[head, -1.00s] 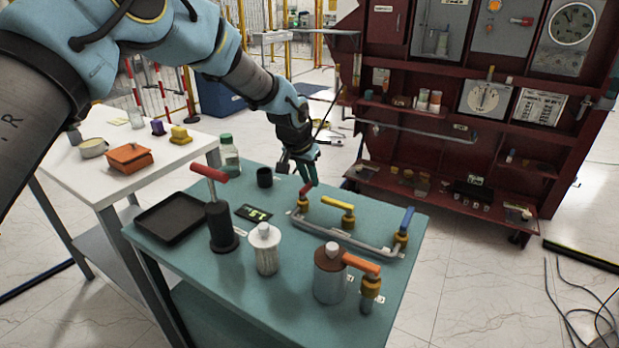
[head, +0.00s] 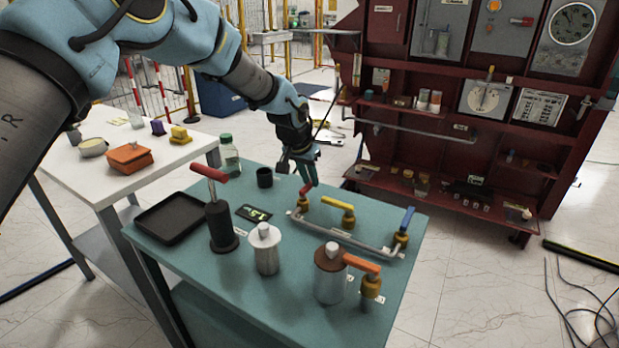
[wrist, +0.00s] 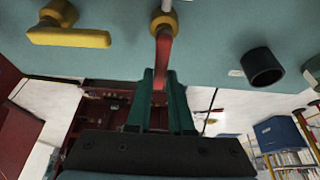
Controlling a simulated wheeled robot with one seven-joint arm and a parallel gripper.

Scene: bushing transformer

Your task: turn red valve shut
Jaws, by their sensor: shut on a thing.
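The red valve handle (head: 306,190) sits on the pipe at the back of the teal table, left of the yellow valve (head: 338,204). My gripper (head: 308,172) reaches down to it from above and behind. In the wrist view, the red handle (wrist: 163,58) runs from its brass valve body (wrist: 164,22) in between the two green fingers of my gripper (wrist: 161,80). The fingers are shut on the handle's free end. The yellow valve handle (wrist: 68,38) lies to the left in the wrist view. The red handle's far end is partly hidden by the fingers.
A blue valve (head: 404,226) stands at the pipe's right end. A black cup (head: 264,177), a white-topped can (head: 265,250), a black tray (head: 172,218) and an orange-handled valve (head: 362,265) share the table (head: 290,308). A dark red cabinet (head: 440,160) stands behind.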

